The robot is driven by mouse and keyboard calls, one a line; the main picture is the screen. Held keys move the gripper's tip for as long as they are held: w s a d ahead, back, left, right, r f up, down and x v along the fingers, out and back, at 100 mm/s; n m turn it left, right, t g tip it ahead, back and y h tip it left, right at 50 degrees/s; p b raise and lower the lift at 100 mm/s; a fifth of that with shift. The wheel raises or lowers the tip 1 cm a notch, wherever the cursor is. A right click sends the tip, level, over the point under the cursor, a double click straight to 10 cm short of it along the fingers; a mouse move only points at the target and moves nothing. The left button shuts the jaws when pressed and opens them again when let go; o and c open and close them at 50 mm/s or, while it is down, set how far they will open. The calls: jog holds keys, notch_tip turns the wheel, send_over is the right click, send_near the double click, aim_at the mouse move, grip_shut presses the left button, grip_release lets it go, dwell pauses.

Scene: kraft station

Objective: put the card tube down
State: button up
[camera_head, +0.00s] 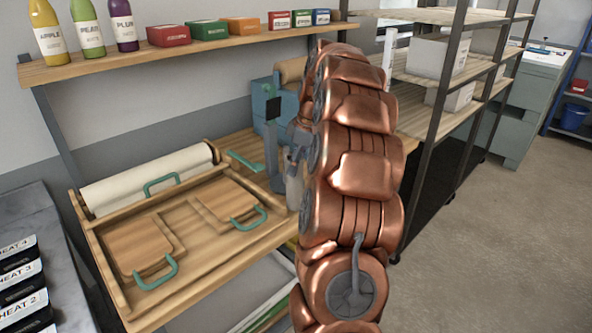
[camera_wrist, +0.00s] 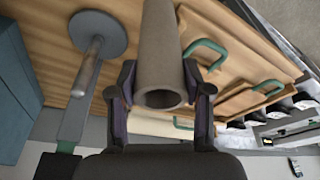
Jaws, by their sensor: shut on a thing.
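The card tube (camera_wrist: 160,45) is a hollow grey-brown cylinder. In the wrist view it sits between the two fingers of my gripper (camera_wrist: 160,82), with its open end towards the camera and its far end running out of the top of the picture. My gripper is shut on it, over the wooden bench. In the head view, my gripper (camera_head: 293,160) is partly hidden behind my copper arm, at the right end of the bench. A small pale part just below it may be the tube. I cannot tell whether the tube touches the bench.
The wooden bench (camera_head: 105,235) holds a white roll (camera_head: 150,180) and two boards with green handles (camera_head: 155,270). A grey disc on a post (camera_wrist: 97,35) stands close left of the tube in the wrist view. A bottle shelf (camera_head: 185,50) hangs above.

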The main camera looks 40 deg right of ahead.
jog(key=shift+s+p+x, duration=0.25)
jog(key=shift+p+x, duration=0.1)
jog(key=shift+x, duration=0.9)
jog(key=shift+d+f, duration=0.15)
jog(key=shift+f, duration=0.15)
jog(key=o, duration=0.9)
jog(key=shift+r, duration=0.1)
jog(key=shift+c, duration=0.2)
jog(key=b+v, duration=0.2)
jog(key=v, duration=1)
jog(key=shift+b, duration=0.35)
jog(key=shift+r, duration=0.15)
